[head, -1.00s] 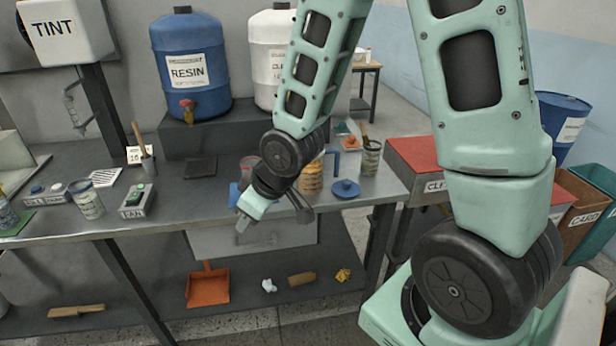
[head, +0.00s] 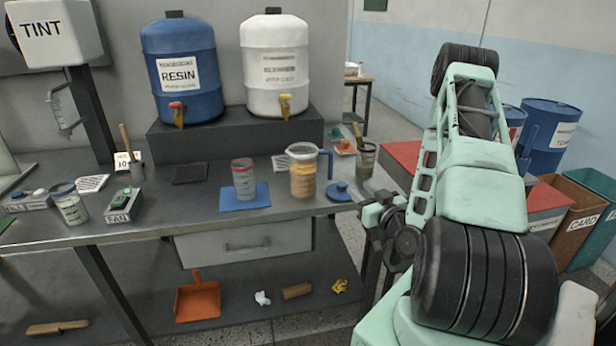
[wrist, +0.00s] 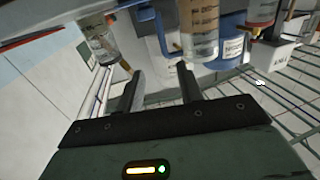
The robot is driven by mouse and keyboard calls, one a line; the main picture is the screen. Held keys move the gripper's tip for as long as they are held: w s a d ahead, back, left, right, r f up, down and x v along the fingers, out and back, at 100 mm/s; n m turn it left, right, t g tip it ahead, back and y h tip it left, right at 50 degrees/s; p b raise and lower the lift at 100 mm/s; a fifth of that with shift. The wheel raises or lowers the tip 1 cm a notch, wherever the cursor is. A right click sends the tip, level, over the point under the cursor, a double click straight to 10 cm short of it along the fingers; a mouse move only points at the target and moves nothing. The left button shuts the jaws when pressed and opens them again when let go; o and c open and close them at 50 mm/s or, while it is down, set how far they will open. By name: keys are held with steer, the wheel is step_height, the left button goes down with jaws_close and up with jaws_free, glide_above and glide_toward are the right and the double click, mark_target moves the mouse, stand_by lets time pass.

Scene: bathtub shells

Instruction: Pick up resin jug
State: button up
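The resin jug (head: 303,178) is clear with a blue handle on its right side and holds amber liquid. It stands upright near the table's front edge, right of a blue mat. In the wrist view the jug (wrist: 200,32) is at the top centre, partly cut off, with its handle to the left. My gripper (head: 372,213) is low at the right end of the table, to the right of the jug and apart from it. In the wrist view my gripper (wrist: 160,88) is open, with nothing between its fingers.
A red-marked cup (head: 243,180) stands on the blue mat (head: 232,203). A blue lid (head: 340,191) and a cup with a brush (head: 366,158) are right of the jug. Behind are the blue resin drum (head: 185,75) and a white drum (head: 275,65) on a dark step.

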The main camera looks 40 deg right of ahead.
steer(key=b, duration=0.5)
glide_toward(332, 167)
steer(key=s, duration=0.2)
steer(key=b+x, duration=0.1)
steer(key=x, duration=0.1)
steer(key=b+x, duration=0.3)
steer(key=x, duration=0.2)
steer(key=shift+a+r, duration=0.2)
steer(key=shift+r, duration=0.1)
steer(key=shift+f+p+x, duration=0.15)
steer(key=shift+p+x, duration=0.05)
steer(key=shift+x, duration=1.3)
steer(key=shift+f+p+x, duration=0.2)
steer(key=shift+x, duration=1.25)
steer(key=shift+w+a, duration=0.1)
steer(key=shift+a, duration=0.05)
steer(key=shift+c, duration=0.4)
steer(key=shift+r, duration=0.1)
jaws_close()
